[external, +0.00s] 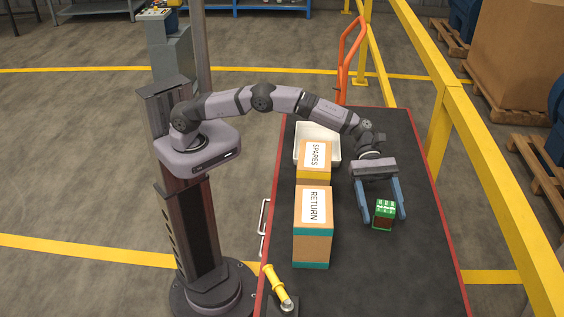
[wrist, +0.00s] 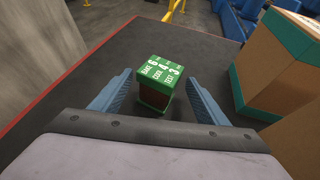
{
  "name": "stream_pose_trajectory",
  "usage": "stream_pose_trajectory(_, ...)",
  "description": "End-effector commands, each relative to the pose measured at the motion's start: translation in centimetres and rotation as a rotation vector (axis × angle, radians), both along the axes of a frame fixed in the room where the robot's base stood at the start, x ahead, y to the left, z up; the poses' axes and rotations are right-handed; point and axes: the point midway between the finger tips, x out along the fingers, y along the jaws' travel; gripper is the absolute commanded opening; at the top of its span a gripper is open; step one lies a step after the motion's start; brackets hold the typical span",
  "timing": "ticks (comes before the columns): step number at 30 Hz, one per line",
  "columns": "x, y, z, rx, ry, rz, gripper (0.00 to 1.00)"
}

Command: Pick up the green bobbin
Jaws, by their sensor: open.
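The green bobbin (external: 384,212) stands upright on the dark table top (external: 432,270), right of the boxes. In the wrist view the bobbin (wrist: 157,85) has a square green top with white lettering, a dark brown middle and a green foot. My gripper (external: 383,218) is open, with a blue finger on either side of the bobbin. In the wrist view the gripper (wrist: 158,76) shows a gap between each finger and the bobbin. I cannot tell exactly how high the fingertips are above the table.
A RETURN box (external: 313,240) with teal bands and a SPARES box (external: 314,160) stand to the left. A white tray (external: 331,129) is behind them. A yellow-handled tool (external: 274,279) is at the near left edge. The table is clear in front of the bobbin.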

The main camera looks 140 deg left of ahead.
Motion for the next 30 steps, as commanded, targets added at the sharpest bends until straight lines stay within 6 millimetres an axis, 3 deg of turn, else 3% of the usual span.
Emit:
stream_pose_trajectory(18,3.5,-2.0,-1.6,0.002,0.001,0.0,0.68)
stream_pose_trajectory(30,4.1,-2.4,-2.0,0.001,0.001,0.001,0.68)
